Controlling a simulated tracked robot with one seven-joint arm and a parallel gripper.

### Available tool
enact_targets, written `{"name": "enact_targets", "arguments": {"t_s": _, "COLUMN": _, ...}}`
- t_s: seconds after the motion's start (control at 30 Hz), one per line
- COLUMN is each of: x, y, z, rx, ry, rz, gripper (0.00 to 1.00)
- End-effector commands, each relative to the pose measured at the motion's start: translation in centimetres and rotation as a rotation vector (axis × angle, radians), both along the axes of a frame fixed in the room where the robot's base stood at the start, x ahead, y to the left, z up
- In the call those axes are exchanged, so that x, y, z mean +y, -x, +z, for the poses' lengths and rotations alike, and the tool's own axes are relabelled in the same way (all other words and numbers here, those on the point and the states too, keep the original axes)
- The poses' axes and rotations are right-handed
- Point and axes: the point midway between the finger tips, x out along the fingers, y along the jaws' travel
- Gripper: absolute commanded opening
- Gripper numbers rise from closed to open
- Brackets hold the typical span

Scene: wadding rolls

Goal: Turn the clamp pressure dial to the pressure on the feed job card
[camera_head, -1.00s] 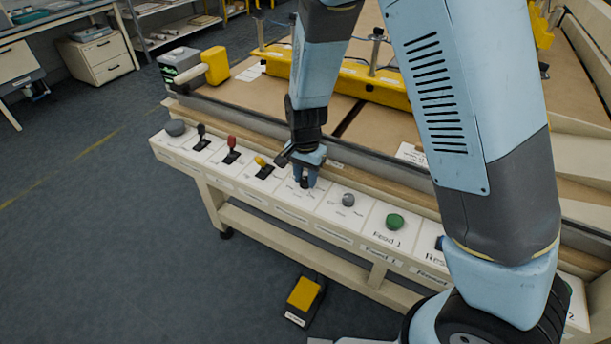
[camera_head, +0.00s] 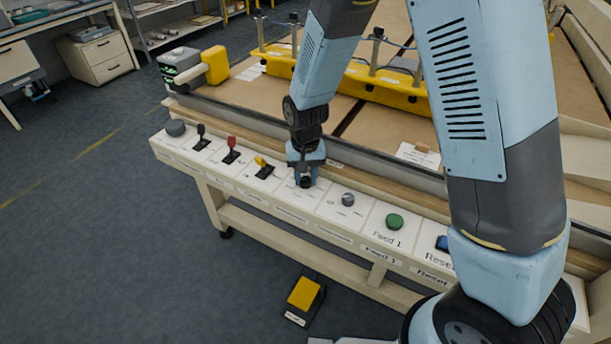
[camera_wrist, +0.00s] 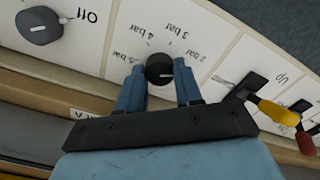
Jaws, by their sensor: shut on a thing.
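The clamp pressure dial (camera_wrist: 159,69) is a small black round knob on the white control panel. Printed marks around it include 2 bar, 3 bar and 4 bar, plus another bar mark at the left, partly hidden by a finger. A small pale mark shows at the knob's right side; I cannot tell its exact setting. My gripper (camera_wrist: 159,90) has its two blue fingers on either side of the dial, shut on it. In the head view my gripper (camera_head: 305,182) covers the dial. A white card (camera_head: 418,155) lies on the table at right; its writing is unreadable, and I cannot tell whether it is the feed job card.
Red (camera_head: 231,150) and yellow-tipped (camera_head: 264,167) levers stand left of my gripper. A grey selector knob (camera_head: 348,199), green Feed 1 button (camera_head: 395,222) and blue Reset button (camera_head: 442,243) are to the right. A yellow pedal (camera_head: 304,293) sits on the floor.

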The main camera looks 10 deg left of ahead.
Motion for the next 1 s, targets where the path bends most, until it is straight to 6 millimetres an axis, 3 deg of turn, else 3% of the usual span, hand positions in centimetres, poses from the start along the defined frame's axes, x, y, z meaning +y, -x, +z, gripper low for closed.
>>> {"name": "enact_targets", "arguments": {"t_s": 1.0, "x": -0.03, "y": -0.03, "z": 0.01, "rx": 0.0, "ry": -0.001, "rz": 0.93, "gripper": 0.04}}
